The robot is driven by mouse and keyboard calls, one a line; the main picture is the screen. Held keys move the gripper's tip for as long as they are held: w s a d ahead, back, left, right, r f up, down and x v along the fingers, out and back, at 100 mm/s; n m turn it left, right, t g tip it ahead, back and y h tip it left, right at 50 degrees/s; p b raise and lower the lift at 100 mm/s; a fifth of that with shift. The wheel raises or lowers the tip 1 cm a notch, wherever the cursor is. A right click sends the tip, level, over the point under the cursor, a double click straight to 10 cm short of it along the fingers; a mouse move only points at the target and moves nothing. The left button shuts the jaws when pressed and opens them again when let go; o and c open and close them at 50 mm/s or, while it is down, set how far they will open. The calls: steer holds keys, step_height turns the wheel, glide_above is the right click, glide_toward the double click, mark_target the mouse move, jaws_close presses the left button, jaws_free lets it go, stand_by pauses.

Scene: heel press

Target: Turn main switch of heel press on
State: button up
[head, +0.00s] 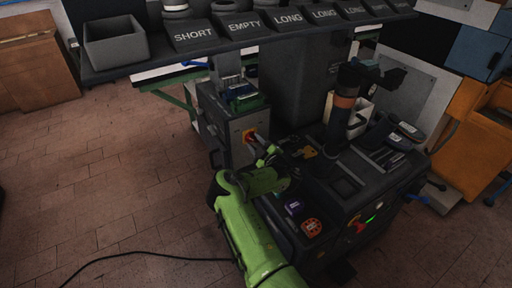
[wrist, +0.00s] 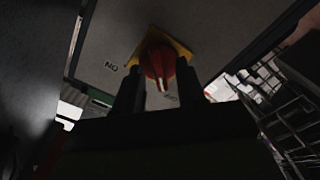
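The main switch (head: 249,135) is a red rotary knob on a yellow plate, set on the grey side panel (head: 237,128) of the heel press. In the wrist view the red knob (wrist: 158,62) sits at the upper middle, in front of its yellow plate (wrist: 181,47). An "ON" label shows to its left; a second label below right is hard to read. My gripper (wrist: 160,88) has its two dark fingers apart, one on each side of the knob. I cannot tell whether they touch it. In the head view my gripper (head: 266,152) is close to the switch, partly hidden by my green arm.
A dark shelf (head: 255,42) with labelled bins such as "SHORT", "EMPTY" and "LONG" hangs above the press. A dark console (head: 335,200) with small coloured parts lies right of my arm. A black cable (head: 150,254) runs over the brick floor.

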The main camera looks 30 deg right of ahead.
steer(key=shift+w, duration=0.1)
jaws_close()
